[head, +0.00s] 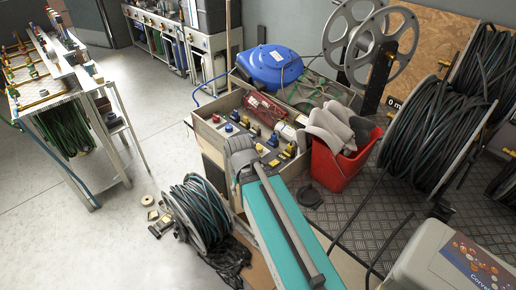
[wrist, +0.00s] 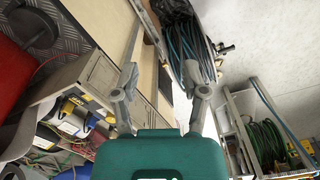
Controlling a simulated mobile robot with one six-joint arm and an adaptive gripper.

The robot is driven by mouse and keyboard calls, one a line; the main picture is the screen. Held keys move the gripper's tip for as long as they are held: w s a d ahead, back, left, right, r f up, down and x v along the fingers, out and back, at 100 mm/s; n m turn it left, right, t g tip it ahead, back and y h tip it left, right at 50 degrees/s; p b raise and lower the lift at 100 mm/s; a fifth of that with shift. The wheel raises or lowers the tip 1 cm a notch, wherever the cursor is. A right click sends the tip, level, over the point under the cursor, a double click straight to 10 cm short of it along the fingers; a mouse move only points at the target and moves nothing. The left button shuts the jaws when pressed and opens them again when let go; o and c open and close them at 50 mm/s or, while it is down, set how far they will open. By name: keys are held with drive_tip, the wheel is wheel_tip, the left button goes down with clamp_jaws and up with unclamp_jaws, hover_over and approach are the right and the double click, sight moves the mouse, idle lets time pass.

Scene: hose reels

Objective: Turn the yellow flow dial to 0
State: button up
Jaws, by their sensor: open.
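A red bucket (head: 338,165) with grey cloths stands right of the panel. A blue hose reel (head: 268,65) is behind it. A large black hose reel (head: 432,135) stands right. The left floor is mostly clear.

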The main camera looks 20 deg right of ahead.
drive_tip(key=o, duration=0.4)
drive_tip(key=shift+w, duration=0.15)
drive_tip(key=shift+o, duration=0.4)
drive_tip(key=w+d+m, duration=0.4)
drive_tip(key=w+d, duration=0.1)
drive_tip(key=w, duration=0.5)
drive_tip(key=w+d+m, duration=0.5)
drive_tip(key=w, duration=0.5)
drive_tip(key=shift+w+f+m+b, duration=0.2)
drive_tip(key=shift+f+m+b, duration=0.1)
drive_tip(key=m, duration=0.7)
hover_over(258, 147)
drive_tip(key=shift+s+d+f, duration=0.1)
drive_tip(key=shift+s+f, duration=0.05)
drive_tip(key=shift+s, duration=0.05)
drive_tip(key=shift+f+b, duration=0.2)
drive_tip(key=shift+b, duration=0.15)
wheel_tip(258, 147, down, 13)
drive_tip(key=b, duration=1.3)
drive_tip(key=shift+f, duration=0.2)
